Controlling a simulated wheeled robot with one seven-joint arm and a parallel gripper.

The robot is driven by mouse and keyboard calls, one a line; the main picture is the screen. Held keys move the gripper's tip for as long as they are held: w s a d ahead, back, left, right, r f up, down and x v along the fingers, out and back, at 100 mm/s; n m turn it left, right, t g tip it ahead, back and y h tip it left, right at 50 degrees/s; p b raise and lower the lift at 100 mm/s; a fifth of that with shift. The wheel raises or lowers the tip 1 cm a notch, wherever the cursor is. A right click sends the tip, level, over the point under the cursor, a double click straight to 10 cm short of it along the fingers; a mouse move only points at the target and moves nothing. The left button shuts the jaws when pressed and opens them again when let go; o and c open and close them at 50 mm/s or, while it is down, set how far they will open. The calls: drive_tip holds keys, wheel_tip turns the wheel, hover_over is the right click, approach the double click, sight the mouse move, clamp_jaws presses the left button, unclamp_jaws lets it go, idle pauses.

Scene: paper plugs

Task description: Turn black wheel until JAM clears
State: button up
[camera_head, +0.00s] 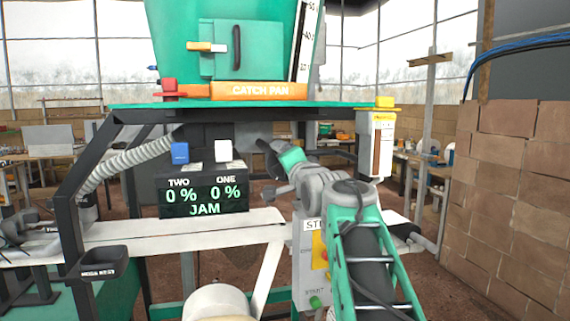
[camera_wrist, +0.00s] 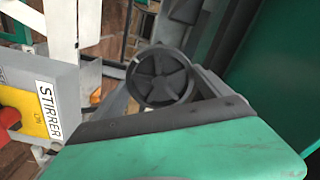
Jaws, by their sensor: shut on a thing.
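The black wheel (camera_wrist: 162,76), round with spokes, shows in the wrist view just beyond the green and dark body of my gripper (camera_wrist: 164,92). Grey finger parts lie on both sides of the wheel, and my gripper is shut on it. The contact points are partly hidden. In the head view my arm reaches forward to beneath the green deck, and its gripper end is hard to make out there. The dark display (camera_head: 204,192) reads TWO 0 %, ONE 0 %, with JAM (camera_head: 205,209) lit below.
A grey STIRRER box (camera_head: 308,262) with a yellow panel stands beside my arm; its red knob (camera_wrist: 10,117) shows in the wrist view. A pale belt (camera_head: 150,232) runs below the display. A block wall (camera_head: 510,170) stands right.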

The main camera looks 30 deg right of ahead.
drive_tip(key=n+b, duration=0.3)
drive_tip(key=n, duration=0.3)
drive_tip(key=o, duration=1.2)
drive_tip(key=shift+s, duration=0.15)
drive_tip(key=b+v, duration=0.2)
drive_tip(key=v, duration=0.1)
drive_tip(key=shift+s+a, duration=0.15)
drive_tip(key=shift+s, duration=0.2)
